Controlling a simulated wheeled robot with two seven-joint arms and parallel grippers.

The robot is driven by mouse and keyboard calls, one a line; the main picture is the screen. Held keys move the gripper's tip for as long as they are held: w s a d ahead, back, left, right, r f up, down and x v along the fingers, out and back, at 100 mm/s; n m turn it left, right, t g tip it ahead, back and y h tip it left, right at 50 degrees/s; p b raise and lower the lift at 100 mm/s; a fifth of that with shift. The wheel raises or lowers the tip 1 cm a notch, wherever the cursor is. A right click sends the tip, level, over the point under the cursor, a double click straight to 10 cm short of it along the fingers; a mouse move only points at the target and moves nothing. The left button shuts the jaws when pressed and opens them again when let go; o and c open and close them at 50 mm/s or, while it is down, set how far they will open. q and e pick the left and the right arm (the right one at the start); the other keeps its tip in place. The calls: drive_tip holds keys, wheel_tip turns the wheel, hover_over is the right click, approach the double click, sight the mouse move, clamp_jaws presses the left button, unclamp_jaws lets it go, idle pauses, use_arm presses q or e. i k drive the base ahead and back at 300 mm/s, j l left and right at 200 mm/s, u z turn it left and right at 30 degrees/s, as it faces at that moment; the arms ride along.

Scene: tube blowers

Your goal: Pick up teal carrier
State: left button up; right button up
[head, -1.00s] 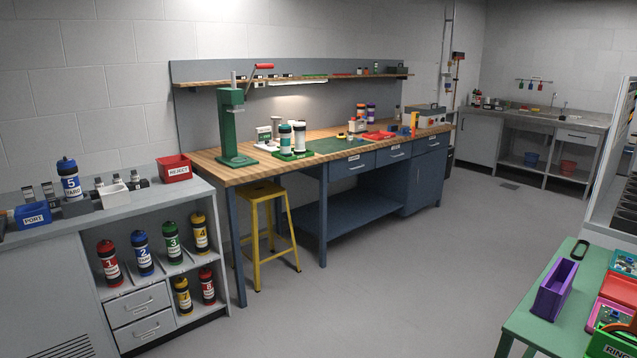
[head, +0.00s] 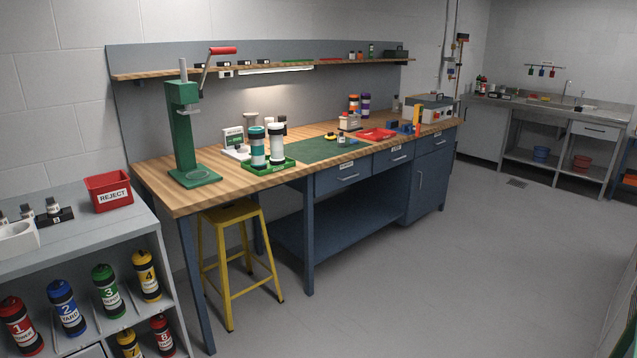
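A white cylindrical carrier with a teal cap and a dark teal lower band (head: 257,146) stands upright in the head view. It is in a green tray (head: 285,166) on the wooden workbench (head: 160,196). Neither of my grippers shows in the head view.
A green arbor press (head: 186,135) with a red-tipped lever stands left of the tray. A yellow stool (head: 229,267) stands at the bench's front. A grey shelf unit with numbered carriers and a red REJECT bin (head: 109,191) is at left. Floor at right is clear.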

sight(256, 134)
drive_tip(key=i, duration=2.95)
drive_tip(key=z, duration=0.15)
